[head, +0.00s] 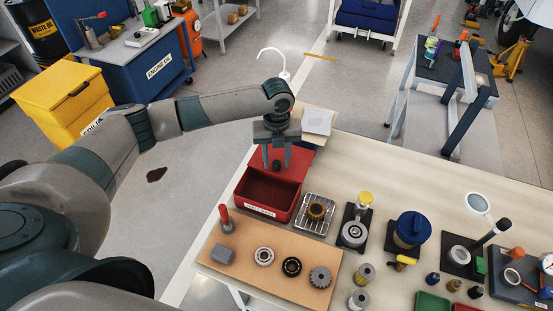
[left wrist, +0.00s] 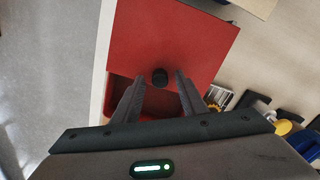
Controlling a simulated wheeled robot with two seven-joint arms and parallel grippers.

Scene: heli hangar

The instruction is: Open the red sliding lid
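The red sliding lid (head: 300,168) covers the back part of a red box (head: 268,211). The front part of the box is uncovered and its inside looks empty. A black knob (left wrist: 159,77) stands up from the lid. My left gripper (head: 276,166) points down over the lid with its two fingers apart. In the left wrist view the fingers (left wrist: 159,86) are on either side of the knob, with a gap showing on each side. Whether the fingertips reach down to the knob's height is hard to tell. My right gripper is not in view.
The box stands at the left edge of a pale workbench (head: 400,180). A wire tray (head: 313,222) with a brown gear is close on its right. A wooden board (head: 240,272) with rings and a red-handled tool lies in front. A white object (head: 318,121) is behind.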

